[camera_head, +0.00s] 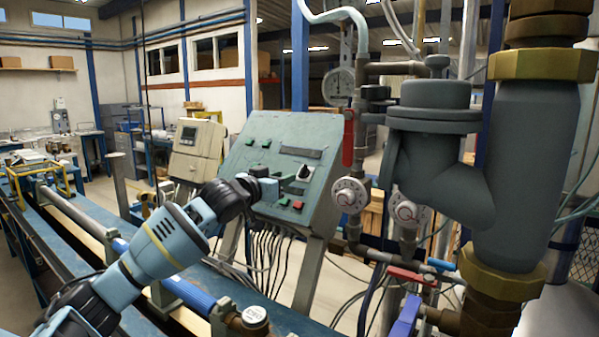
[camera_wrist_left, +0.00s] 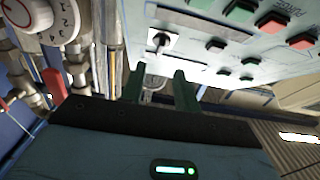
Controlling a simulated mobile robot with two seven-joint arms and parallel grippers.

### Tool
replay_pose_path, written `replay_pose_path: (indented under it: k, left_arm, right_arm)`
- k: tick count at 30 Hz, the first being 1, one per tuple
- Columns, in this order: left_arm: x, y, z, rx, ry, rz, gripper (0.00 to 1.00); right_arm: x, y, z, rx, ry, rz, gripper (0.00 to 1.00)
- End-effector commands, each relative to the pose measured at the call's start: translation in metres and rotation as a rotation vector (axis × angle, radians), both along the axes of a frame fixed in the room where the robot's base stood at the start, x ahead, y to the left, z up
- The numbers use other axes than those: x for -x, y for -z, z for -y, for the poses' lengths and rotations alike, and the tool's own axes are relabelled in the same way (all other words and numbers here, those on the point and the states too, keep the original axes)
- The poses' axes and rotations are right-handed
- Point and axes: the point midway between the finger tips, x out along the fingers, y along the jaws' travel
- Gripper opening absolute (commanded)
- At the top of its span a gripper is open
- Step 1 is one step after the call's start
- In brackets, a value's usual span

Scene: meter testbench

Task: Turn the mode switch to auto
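The mode switch (camera_head: 305,173) is a small knob on a pale plate, on the right part of the sloped grey-green control panel (camera_head: 262,135). In the left wrist view the switch (camera_wrist_left: 162,42) shows above the fingertips, with a dark handle; its exact setting is too small to read. My left gripper (camera_head: 281,184) is in front of the panel, just left of the switch in the head view. In the left wrist view its two dark green fingers (camera_wrist_left: 160,82) stand apart with no held object visible, and the switch is beyond them. My right gripper is not in view.
Red and green buttons (camera_head: 290,203) sit on the panel near the gripper. Right of the panel are pipes with a red-handled valve (camera_head: 348,140), white dials (camera_head: 349,195) and a large grey meter body (camera_head: 435,150). Cables (camera_head: 265,250) hang below the panel.

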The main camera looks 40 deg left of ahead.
Motion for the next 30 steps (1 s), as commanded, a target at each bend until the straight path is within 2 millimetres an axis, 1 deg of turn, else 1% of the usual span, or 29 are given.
replay_pose_path:
  k: [5,15,21,25,30]
  left_arm:
    - [-0.011,0.0,-0.002,0.003,-0.001,0.001,0.32]
    - [-0.048,-0.001,-0.005,0.004,0.0,0.002,0.32]
    - [-0.066,-0.002,-0.008,0.004,0.0,0.002,0.32]
    - [-0.073,-0.001,-0.008,0.002,0.0,0.002,0.32]
    - [-0.076,-0.001,-0.008,0.0,0.001,0.001,0.32]
  right_arm:
    - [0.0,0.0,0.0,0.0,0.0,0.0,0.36]
    - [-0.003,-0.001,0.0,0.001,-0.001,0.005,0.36]
    - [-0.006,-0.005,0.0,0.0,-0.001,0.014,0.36]
    - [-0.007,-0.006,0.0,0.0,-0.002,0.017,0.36]
    - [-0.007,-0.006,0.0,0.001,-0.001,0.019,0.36]
